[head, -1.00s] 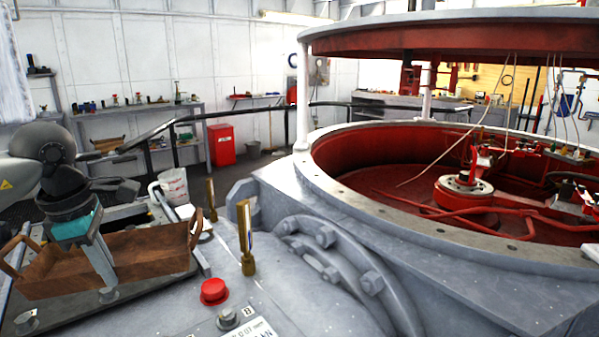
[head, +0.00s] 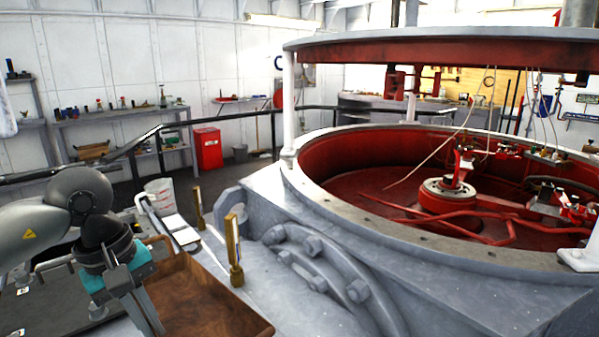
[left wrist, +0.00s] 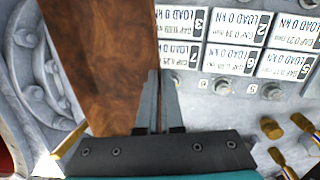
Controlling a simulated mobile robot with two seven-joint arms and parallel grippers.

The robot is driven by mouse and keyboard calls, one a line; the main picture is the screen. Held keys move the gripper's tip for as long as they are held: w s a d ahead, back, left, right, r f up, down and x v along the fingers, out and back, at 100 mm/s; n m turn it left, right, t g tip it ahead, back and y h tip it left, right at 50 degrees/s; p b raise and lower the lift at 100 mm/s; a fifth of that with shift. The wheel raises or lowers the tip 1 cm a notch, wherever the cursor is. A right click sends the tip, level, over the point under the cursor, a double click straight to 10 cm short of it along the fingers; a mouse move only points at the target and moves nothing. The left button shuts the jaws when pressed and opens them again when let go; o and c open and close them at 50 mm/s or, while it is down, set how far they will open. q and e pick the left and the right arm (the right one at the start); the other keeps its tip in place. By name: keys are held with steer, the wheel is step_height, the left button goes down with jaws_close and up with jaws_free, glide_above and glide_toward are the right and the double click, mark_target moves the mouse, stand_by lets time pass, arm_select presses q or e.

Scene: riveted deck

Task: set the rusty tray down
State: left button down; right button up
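The rusty tray (head: 205,300) is a brown, rust-stained tray at the bottom of the head view, cut off by the lower edge. In the left wrist view the tray (left wrist: 100,60) runs up along the left of the nearly closed fingers (left wrist: 160,100). The tray covers part of the grey deck. I cannot tell whether its underside touches it. My right gripper is not in view.
White load labels (left wrist: 232,58) and bolts lie right of the tray in the wrist view. Brass posts (head: 235,250) stand beyond it. A large red-lined ring housing (head: 340,185) fills the right. A dark panel (head: 60,290) lies left.

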arm_select(q)
steer(key=s+d+m, duration=0.1)
steer(key=d+m, duration=0.1)
steer(key=s+d+m+g+p, duration=0.1)
steer(key=s+d+m, duration=0.1)
steer(key=m, duration=0.1)
steer(key=s+d+m+p, duration=0.1)
steer(key=d+m, duration=0.1)
steer(key=m, duration=0.1)
steer(key=shift+s, duration=0.35)
steer(key=shift+s+d+m, duration=0.25)
steer(key=shift+s+m, duration=0.1)
steer(key=shift+m, duration=0.35)
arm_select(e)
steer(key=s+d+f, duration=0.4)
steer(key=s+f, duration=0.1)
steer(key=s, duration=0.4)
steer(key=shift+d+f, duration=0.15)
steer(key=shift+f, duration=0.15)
